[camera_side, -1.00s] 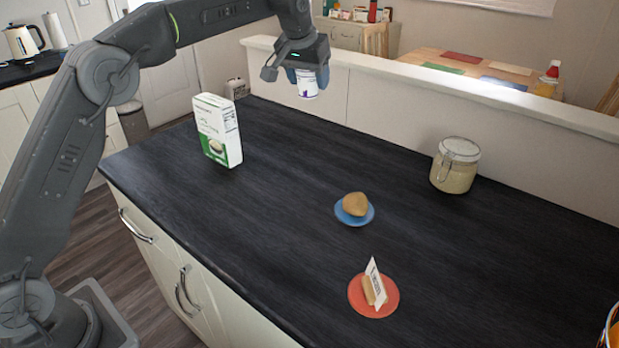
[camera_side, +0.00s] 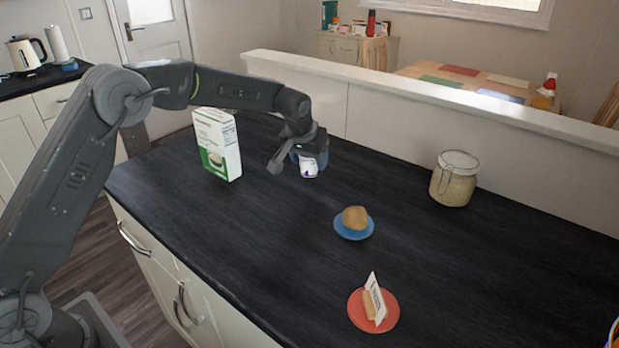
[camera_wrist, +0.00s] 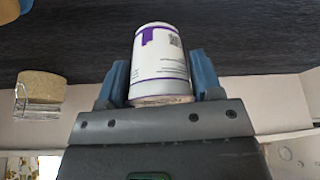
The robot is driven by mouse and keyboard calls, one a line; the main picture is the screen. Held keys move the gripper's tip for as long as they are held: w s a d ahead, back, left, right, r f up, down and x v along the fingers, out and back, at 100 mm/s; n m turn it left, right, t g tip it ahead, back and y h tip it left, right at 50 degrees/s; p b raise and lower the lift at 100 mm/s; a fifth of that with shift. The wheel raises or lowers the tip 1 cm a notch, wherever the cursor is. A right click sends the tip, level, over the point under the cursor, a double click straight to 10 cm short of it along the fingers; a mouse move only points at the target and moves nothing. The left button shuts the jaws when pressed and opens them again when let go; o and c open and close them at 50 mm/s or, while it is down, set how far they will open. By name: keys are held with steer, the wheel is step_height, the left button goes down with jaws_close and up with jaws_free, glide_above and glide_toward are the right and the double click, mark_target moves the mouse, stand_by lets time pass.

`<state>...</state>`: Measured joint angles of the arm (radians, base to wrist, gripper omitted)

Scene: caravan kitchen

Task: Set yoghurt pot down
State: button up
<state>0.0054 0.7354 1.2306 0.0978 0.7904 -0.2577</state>
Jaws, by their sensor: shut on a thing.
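The yoghurt pot (camera_side: 309,169) is white with purple marks. It is low at the worktop (camera_side: 280,225), behind and right of the white and green carton; I cannot tell whether it touches the surface. In the wrist view the pot (camera_wrist: 158,45) sits between the two blue fingers of my gripper (camera_wrist: 162,80), which are shut on its sides. In the side view my gripper (camera_side: 308,158) covers the upper part of the pot.
A white and green carton (camera_side: 217,145) stands left of the pot. A low wall (camera_side: 390,130) runs behind. Worktop around the pot is clear.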

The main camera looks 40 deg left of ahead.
mark_target(310, 174)
steer(key=shift+f, duration=2.55)
steer(key=shift+f, duration=0.15)
steer(key=o, duration=1)
steer(key=shift+r, duration=0.4)
steer(key=v, duration=1.1)
steer(key=shift+s+r, duration=0.2)
steer(key=shift+r, duration=0.15)
